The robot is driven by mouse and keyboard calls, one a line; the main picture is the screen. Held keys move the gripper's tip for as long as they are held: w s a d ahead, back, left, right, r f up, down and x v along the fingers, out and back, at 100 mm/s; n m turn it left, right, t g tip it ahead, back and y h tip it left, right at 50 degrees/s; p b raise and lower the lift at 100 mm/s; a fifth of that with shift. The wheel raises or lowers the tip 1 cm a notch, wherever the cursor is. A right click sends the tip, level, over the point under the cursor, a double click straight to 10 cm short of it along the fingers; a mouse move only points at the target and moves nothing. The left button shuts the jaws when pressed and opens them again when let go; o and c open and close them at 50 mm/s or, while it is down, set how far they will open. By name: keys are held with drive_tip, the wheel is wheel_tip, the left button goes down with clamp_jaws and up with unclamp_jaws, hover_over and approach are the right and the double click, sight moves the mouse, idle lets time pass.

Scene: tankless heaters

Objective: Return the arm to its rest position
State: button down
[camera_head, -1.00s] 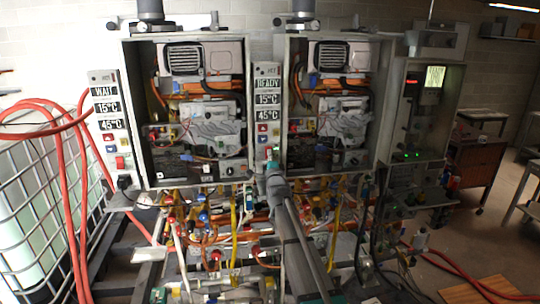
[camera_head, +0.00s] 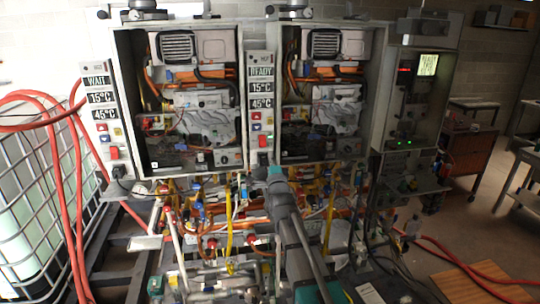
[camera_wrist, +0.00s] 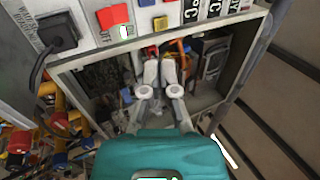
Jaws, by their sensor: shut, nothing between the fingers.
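In the head view my arm reaches up from the bottom centre, with a teal wrist section in front of the pipes below the heater cabinets. In the wrist view my gripper (camera_wrist: 160,68) is shut and empty, its two pale fingers close together. The fingertips show in front of an open heater cabinet and the lower end of its control panel (camera_wrist: 145,12). I cannot tell whether they touch anything. In the head view the READY panel (camera_head: 260,105) is just above the arm's end. The gripper's fingers are too small to make out there.
The left heater cabinet (camera_head: 117,75) and the right heater cabinet (camera_head: 379,80) stand open. Pipes and valves crowd below. Red hoses (camera_head: 62,190) and a caged white tank (camera_head: 25,200) are at left. A black plug (camera_wrist: 58,32) with cable is near my fingers. Floor at right is partly clear.

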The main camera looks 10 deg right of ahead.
idle(0.4)
drive_tip(key=s+d+f+n+g+b, duration=0.15)
drive_tip(key=s+f+n+g, duration=0.4)
drive_tip(key=f, duration=0.65)
drive_tip(key=s+f+n+g+b, duration=0.4)
drive_tip(key=f+g, duration=0.3)
drive_tip(key=f, duration=0.4)
drive_tip(key=s+d+f+n+g+b, duration=0.1)
drive_tip(key=s+f+n+g, duration=0.3)
drive_tip(key=s, duration=0.8)
drive_tip(key=s+f+n+g+b, duration=0.2)
drive_tip(key=s+f+n+g, duration=0.2)
drive_tip(key=s, duration=0.8)
wheel_tip(320, 180, down, 4)
drive_tip(key=shift+d+f+g+h, duration=0.1)
drive_tip(key=shift+d+g+h, duration=0.3)
drive_tip(key=shift+g, duration=0.85)
